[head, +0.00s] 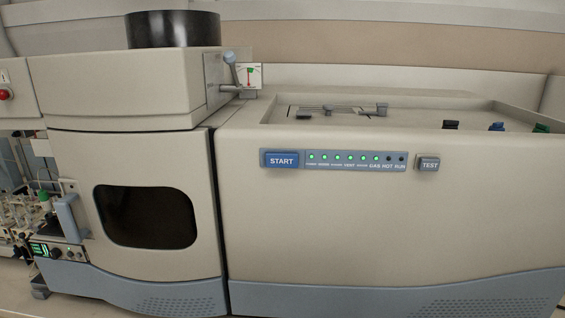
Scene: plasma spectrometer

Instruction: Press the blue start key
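The blue start key (282,160) is a rectangular button with the white word START. It sits on the front face of the beige spectrometer (370,230), at the left end of a grey-blue indicator strip (345,160). Several lamps on the strip are lit green, and the two at its right end, by the HOT and RUN labels, are dark. Whether the key is pressed in cannot be told. Neither of my grippers is in the head view, and nothing covers the key.
A grey TEST key (428,163) is right of the strip. A door with a dark window (146,216) is at left. A lever (231,68) stands by a gauge (249,76). A red button (5,94) is at far left. The space before the front panel looks clear.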

